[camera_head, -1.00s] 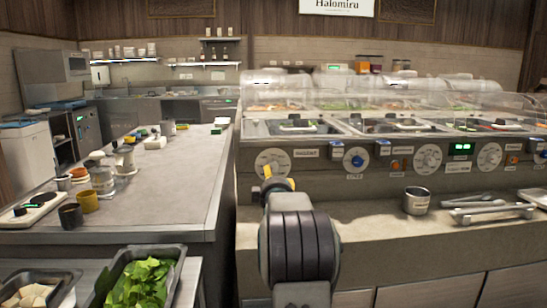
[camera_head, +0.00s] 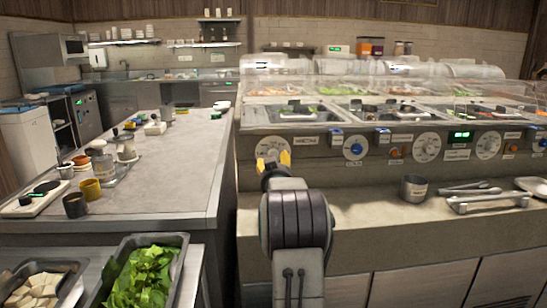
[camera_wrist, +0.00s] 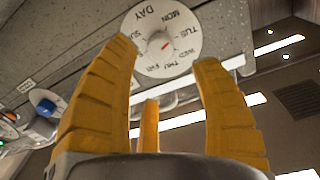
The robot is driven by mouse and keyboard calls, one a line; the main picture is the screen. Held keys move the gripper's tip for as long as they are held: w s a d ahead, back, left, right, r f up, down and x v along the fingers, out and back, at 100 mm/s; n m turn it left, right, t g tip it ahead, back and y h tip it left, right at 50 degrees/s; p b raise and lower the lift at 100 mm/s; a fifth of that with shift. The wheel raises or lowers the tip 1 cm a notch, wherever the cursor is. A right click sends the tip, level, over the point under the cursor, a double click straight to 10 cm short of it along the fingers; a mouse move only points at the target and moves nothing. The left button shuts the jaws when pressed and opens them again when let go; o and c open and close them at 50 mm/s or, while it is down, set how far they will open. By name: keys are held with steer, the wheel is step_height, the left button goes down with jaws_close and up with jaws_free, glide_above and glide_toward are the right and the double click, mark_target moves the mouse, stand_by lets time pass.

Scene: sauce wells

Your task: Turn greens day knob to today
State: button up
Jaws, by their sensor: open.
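A round white day dial (camera_head: 272,147) is on the counter's front panel, partly covered by my gripper in the head view. Part of the rim is hidden by a finger. My gripper (camera_head: 273,160) has yellow fingers spread apart just in front of the dial. In the wrist view my gripper (camera_wrist: 162,62) is open and empty, and contact with the dial cannot be told. Which dial is for greens is not readable.
A blue knob (camera_head: 355,148) is beside the dial, with more white dials (camera_head: 427,147) to the right. A metal cup (camera_head: 413,188) and tongs (camera_head: 478,200) lie on the ledge. A tray of leafy greens (camera_head: 168,240) is at lower left. A glass guard (camera_head: 390,90) tops the counter.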

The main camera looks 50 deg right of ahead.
mark_target(273, 154)
steer(key=x, duration=0.7)
steer(key=shift+m+p, duration=0.3)
steer(key=shift+p, duration=0.1)
steer(key=shift+o, duration=0.2)
steer(key=shift+w+d, duration=0.1)
steer(key=shift+w, duration=0.05)
steer(key=c, duration=1.2)
steer(key=shift+f, duration=0.1)
jaws_close()
